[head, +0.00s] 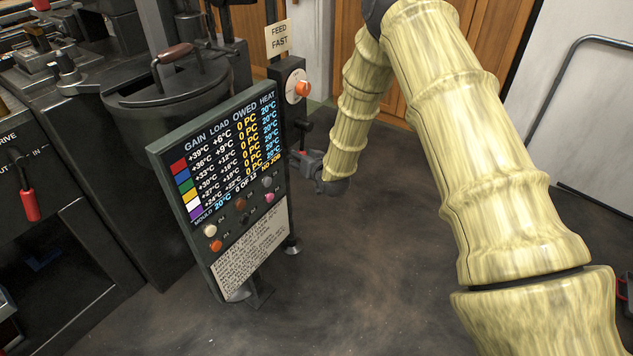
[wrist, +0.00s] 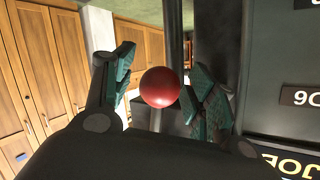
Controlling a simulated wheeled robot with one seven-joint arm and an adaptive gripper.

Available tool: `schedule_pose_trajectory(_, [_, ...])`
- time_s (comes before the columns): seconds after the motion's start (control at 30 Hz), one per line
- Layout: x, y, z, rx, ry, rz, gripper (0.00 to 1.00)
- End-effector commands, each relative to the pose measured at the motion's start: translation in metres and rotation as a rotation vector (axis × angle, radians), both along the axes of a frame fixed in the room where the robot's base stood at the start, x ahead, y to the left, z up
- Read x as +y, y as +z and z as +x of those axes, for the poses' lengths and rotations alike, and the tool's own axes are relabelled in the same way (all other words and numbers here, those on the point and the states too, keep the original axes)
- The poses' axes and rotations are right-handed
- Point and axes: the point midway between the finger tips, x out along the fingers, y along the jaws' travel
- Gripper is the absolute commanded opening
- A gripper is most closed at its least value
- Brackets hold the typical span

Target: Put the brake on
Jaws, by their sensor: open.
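My gripper (wrist: 158,72) is open in the wrist view, with a green-padded finger on each side. A red ball knob (wrist: 161,87) shows between the two fingers; the right finger looks close to it, but I cannot tell whether they touch. What the knob is mounted on is mostly hidden. No brake label is readable in either view.
A display board (head: 225,185) with coloured buttons stands left of my gripper. An orange knob on a dial (head: 299,88) sits above it, under a FEED FAST sign (head: 279,39). A red-handled drive lever (head: 29,203) is far left. The floor (head: 390,270) in front is clear.

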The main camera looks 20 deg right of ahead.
Motion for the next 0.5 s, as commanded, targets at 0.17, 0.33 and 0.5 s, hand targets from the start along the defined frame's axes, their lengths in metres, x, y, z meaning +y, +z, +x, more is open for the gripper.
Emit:
schedule_pose_trajectory(0.17, [-0.004, -0.004, 0.005, -0.04, 0.002, -0.048, 0.57])
schedule_pose_trajectory(0.33, [-0.014, -0.007, 0.012, -0.102, 0.001, -0.13, 0.57])
schedule_pose_trajectory(0.5, [-0.024, -0.007, 0.019, -0.166, -0.001, -0.212, 0.57])
